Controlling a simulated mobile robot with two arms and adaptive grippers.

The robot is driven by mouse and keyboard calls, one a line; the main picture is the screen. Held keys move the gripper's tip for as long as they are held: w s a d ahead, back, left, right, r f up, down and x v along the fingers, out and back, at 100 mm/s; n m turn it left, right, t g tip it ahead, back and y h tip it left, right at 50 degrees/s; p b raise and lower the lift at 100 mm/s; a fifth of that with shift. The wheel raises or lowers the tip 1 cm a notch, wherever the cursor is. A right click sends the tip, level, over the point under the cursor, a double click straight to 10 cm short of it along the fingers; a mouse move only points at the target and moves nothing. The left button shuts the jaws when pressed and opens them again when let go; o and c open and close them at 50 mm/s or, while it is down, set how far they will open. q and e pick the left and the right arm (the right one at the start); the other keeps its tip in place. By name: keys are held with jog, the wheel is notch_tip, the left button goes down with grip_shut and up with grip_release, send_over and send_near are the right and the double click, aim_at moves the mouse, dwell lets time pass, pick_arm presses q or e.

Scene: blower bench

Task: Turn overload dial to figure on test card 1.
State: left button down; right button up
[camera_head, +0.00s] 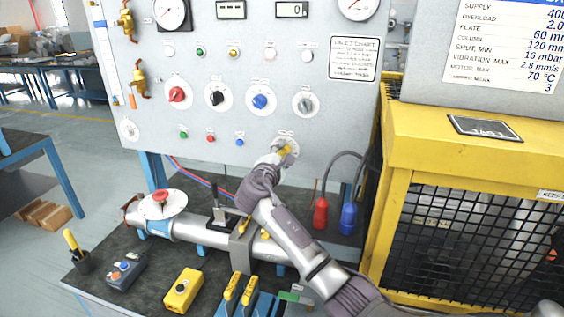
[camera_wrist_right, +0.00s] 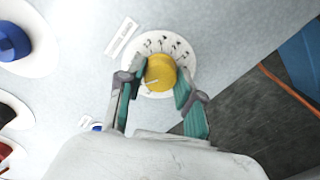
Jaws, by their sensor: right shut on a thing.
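The overload dial is a yellow knob (camera_wrist_right: 160,73) on a round white scale plate (camera_wrist_right: 181,45) with dark figures, low on the right of the grey panel (camera_head: 330,110). My right gripper (camera_wrist_right: 157,88) has its two green-padded fingers on either side of the yellow knob and is shut on it. In the head view my right gripper (camera_head: 284,152) covers most of the dial, and the scale plate (camera_head: 287,136) shows above it. The test card (camera_head: 508,45) is at the upper right, showing an overload line reading about 2.0, cut off at the edge. My left gripper is not in view.
Red, black, blue and grey knobs (camera_head: 260,101) sit above the dial. A yellow mesh-sided cabinet (camera_head: 450,130) stands close on the right. Red and blue connectors (camera_head: 320,212) hang beside my right arm. A pipe (camera_head: 205,232) and yellow box (camera_head: 183,290) are on the bench below.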

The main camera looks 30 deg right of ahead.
jog(key=m+b, duration=0.6)
jog(key=m, duration=0.1)
jog(key=shift+f, duration=0.2)
jog(key=shift+r+m+b, duration=0.15)
jog(key=shift+m+b, duration=1.3)
jog(key=shift+m, duration=0.25)
jog(key=shift+r+t+y, duration=0.1)
jog(key=shift+t+y, duration=0.2)
jog(key=o, duration=1.2)
jog(key=shift+c, duration=0.2)
jog(key=shift+s+a, duration=0.1)
jog(key=v, duration=1.1)
jog(key=shift+s+a, duration=0.25)
jog(key=shift+a, duration=0.05)
